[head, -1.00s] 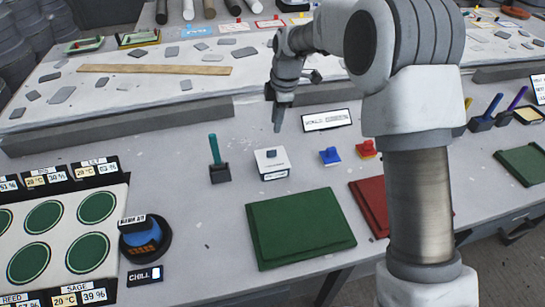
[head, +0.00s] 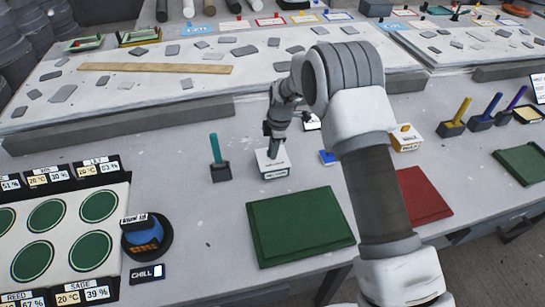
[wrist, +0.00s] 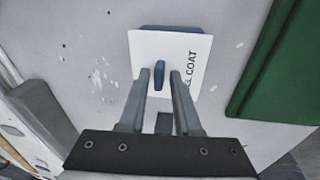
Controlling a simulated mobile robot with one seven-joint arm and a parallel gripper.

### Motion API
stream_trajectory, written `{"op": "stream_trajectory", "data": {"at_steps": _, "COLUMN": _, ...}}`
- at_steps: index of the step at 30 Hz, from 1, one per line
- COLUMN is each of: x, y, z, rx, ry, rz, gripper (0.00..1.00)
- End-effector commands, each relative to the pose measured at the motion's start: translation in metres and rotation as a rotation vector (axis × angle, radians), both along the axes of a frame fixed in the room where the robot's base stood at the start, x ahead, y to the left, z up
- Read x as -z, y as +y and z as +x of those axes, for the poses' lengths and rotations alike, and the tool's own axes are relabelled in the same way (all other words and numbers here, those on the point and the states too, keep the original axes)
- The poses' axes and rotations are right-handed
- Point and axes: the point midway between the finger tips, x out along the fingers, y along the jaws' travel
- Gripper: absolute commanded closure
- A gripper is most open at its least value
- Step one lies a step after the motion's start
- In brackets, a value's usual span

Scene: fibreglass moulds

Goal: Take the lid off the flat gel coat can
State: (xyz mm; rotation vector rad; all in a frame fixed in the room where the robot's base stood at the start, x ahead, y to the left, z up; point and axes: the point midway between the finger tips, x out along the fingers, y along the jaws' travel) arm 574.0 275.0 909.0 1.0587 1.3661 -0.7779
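The flat gel coat can (head: 279,172) is a low white box with a label on its front, standing on the grey bench. In the wrist view its white lid (wrist: 145,45) shows from above, with a small blue-grey knob (wrist: 159,72) in the middle and the printed words partly hidden by a finger. My gripper (head: 272,148) is right over the can, pointing down. In the wrist view my gripper (wrist: 161,78) is open, one finger on each side of the knob, with gaps visible between. I cannot tell how far down the fingertips reach.
A green panel (head: 300,228) and a red panel (head: 424,195) lie in front. A black holder with a teal handle (head: 216,160) stands left of the can. A blue item (head: 327,157) is close on the right, partly behind my arm. A blue round device (head: 145,238) sits front left.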

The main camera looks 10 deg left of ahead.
Motion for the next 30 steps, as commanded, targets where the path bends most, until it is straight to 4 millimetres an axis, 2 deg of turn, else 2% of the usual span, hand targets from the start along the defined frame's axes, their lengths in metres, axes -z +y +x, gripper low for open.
{"op": "stream_trajectory", "data": {"at_steps": 8, "x": 0.0029, "y": 0.0008, "z": 0.0007, "rx": 0.000, "ry": -0.001, "rz": 0.000, "gripper": 0.68}}
{"op": "stream_trajectory", "data": {"at_steps": 13, "x": 0.0028, "y": 0.0008, "z": 0.0004, "rx": 0.000, "ry": -0.001, "rz": 0.000, "gripper": 0.99}}
{"op": "stream_trajectory", "data": {"at_steps": 14, "x": 0.0029, "y": 0.0007, "z": 0.0005, "rx": 0.000, "ry": -0.001, "rz": 0.000, "gripper": 1.00}}
{"op": "stream_trajectory", "data": {"at_steps": 30, "x": -0.0015, "y": 0.0010, "z": 0.0004, "rx": 0.000, "ry": -0.001, "rz": 0.001, "gripper": 1.00}}
